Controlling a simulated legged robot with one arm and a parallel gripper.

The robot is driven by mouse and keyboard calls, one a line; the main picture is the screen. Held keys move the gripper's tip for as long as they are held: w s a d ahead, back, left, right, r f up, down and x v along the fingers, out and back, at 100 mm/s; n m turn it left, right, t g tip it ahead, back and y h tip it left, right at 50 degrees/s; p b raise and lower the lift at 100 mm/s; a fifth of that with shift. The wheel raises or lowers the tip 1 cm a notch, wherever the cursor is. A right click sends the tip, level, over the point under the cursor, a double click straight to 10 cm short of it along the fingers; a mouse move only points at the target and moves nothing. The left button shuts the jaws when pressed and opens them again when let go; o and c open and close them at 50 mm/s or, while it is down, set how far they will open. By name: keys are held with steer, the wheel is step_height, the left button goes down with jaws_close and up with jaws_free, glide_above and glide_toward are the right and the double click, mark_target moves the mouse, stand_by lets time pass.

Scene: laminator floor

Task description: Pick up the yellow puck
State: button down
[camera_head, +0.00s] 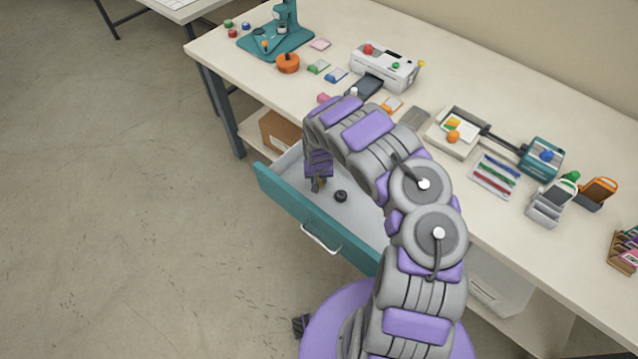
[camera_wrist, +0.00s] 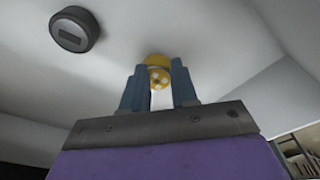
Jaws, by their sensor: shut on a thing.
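The yellow puck (camera_wrist: 158,74) shows in the wrist view between the fingertips of my gripper (camera_wrist: 159,88), with pale round marks on its face. My gripper is shut on it. In the head view my gripper (camera_head: 317,187) points down inside the open drawer (camera_head: 300,217), and the puck is mostly hidden there by the fingers. I cannot tell whether the puck touches the drawer floor. A dark round puck (camera_head: 341,196) lies on the drawer floor to the right of my gripper; it also shows in the wrist view (camera_wrist: 75,29) at the upper left.
The drawer's teal front (camera_head: 277,200) and handle (camera_head: 320,238) stick out from under the long bench (camera_head: 225,52). A white machine (camera_head: 385,66), an orange item (camera_head: 288,63) and several small tools stand on the bench above. The floor (camera_head: 130,200) at left is clear.

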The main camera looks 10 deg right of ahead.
steer(key=shift+s+a+f, duration=0.25)
steer(key=shift+s+f, duration=0.15)
steer(key=shift+s, duration=0.1)
steer(key=shift+s+a+f, duration=0.25)
steer(key=shift+s+f, duration=0.1)
steer(key=shift+s, duration=0.1)
steer(key=r+p, duration=0.1)
steer(key=r, duration=0.2)
steer(key=w+r+p, duration=0.1)
steer(key=r+p, duration=0.1)
steer(key=w+r+p, duration=0.1)
steer(key=r+p, duration=0.1)
steer(key=r, duration=0.1)
steer(key=shift+w+d+r, duration=0.1)
steer(key=shift+d+r, duration=0.25)
steer(key=shift+w+a+r, duration=0.1)
steer(key=shift+a+r, duration=0.15)
steer(key=shift+r, duration=0.45)
steer(key=c, duration=1.8)
jaws_free()
steer(key=o, duration=0.3)
steer(key=shift+d, duration=0.15)
steer(key=o, duration=1.1)
steer(key=shift+r, duration=0.1)
